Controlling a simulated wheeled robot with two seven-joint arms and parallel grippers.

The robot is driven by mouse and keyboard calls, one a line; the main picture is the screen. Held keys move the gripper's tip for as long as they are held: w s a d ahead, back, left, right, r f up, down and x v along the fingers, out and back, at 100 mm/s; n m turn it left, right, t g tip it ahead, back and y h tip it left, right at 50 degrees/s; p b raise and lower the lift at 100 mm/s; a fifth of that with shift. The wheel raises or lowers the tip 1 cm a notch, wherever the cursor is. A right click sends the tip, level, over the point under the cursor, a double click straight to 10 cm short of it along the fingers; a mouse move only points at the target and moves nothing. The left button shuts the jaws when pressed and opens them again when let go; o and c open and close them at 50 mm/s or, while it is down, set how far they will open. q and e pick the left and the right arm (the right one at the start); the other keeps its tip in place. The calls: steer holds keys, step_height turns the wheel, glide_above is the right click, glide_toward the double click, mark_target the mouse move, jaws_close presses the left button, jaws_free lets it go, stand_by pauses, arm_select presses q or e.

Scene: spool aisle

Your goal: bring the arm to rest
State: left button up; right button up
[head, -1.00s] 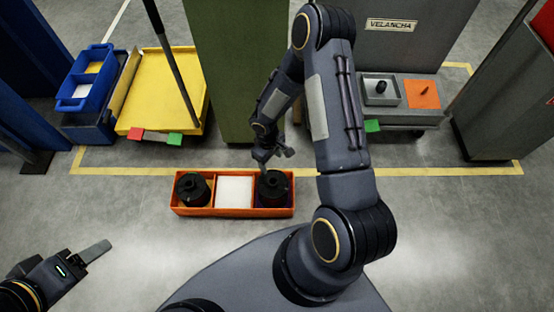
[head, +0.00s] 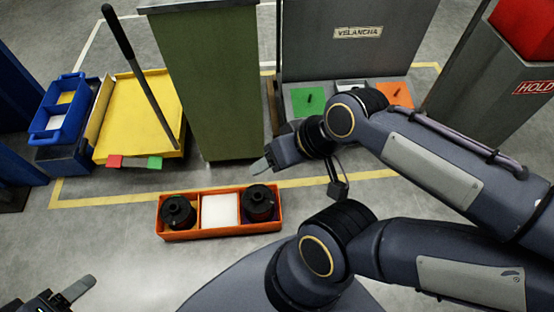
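My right arm comes in from the right edge, bent back on itself. My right gripper (head: 264,163) is above and behind the orange crate (head: 180,236), apart from it. A light grey finger points left; I cannot tell its opening, and I see nothing held in it. My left gripper (head: 77,290) is at the bottom left corner, partly cut off, with one grey finger in view. The crate stands on the floor with a black spool (head: 178,211) in its left compartment, a white block (head: 220,210) in the middle and another black spool (head: 258,203) on the right.
A yellow cart (head: 140,120) with a black handle and a blue bin (head: 58,107) stand at the back left. A green cabinet (head: 207,85) stands behind the crate. A grey cabinet (head: 355,55) and a grey bin marked HOLD (head: 490,90) are at the right. Floor around the crate's left is clear.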

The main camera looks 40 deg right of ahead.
steer(key=shift+s+a+r, duration=0.1)
steer(key=shift+s+a, duration=0.15)
